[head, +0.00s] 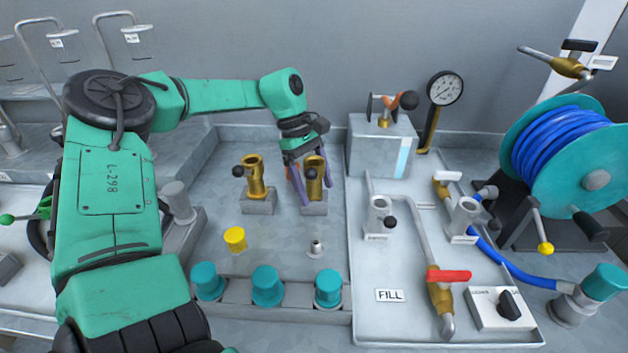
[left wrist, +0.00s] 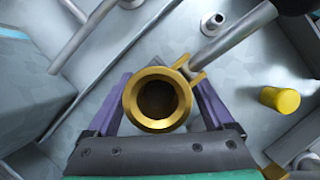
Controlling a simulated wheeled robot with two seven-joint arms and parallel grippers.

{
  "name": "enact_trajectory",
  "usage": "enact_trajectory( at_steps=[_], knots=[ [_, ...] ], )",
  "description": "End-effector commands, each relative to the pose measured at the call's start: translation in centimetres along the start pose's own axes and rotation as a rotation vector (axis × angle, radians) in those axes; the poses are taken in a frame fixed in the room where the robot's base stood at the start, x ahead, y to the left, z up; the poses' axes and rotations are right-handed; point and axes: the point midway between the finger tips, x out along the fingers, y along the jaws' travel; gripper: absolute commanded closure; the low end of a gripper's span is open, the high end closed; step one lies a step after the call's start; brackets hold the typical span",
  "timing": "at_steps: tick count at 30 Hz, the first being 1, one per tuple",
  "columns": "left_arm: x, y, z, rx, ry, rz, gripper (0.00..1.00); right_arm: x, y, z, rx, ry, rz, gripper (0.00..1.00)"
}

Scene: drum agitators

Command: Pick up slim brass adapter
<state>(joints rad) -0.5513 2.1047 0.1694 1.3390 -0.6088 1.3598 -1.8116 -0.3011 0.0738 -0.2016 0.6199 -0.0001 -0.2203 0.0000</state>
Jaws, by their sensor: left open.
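Two brass adapters stand upright on grey blocks, a left one (head: 256,176) and a right one (head: 315,168). Each has a side handle with a dark knob; I cannot tell surely which is the slim one. My left gripper (head: 316,204) is open over the right adapter, its purple fingers on either side of it. In the left wrist view the round mouth of this brass adapter (left wrist: 136,111) sits between the open fingers, its handle running to the upper right. Whether the fingers touch it I cannot tell. My right gripper is not in view.
A yellow cap (head: 235,239) and a small metal nozzle (head: 316,249) lie in front on the tray. Several teal-capped pieces (head: 267,286) line its front edge. A grey box with a valve (head: 378,150) stands close right. A blue hose reel (head: 565,155) is farther right.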

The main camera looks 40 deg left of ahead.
Motion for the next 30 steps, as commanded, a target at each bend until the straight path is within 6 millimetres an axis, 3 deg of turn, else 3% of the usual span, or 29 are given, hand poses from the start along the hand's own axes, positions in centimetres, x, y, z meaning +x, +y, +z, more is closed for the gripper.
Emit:
enact_trajectory(
  at_steps=[1,7,20,26,30],
  knots=[
    [0.0,0.0,0.0,0.0,0.0,0.0,0.26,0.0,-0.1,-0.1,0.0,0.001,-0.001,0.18],
    [0.0,0.0,0.0,0.0,0.0,0.0,1.0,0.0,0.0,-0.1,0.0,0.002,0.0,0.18],
    [-1.0,0.1,0.4,0.002,0.001,0.004,1.0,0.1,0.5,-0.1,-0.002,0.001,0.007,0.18],
    [-4.7,0.2,1.9,0.003,0.003,0.006,1.0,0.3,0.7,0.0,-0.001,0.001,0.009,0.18],
    [-9.1,0.1,3.8,0.003,0.004,0.005,1.0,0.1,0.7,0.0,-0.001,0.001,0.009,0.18]
  ],
)
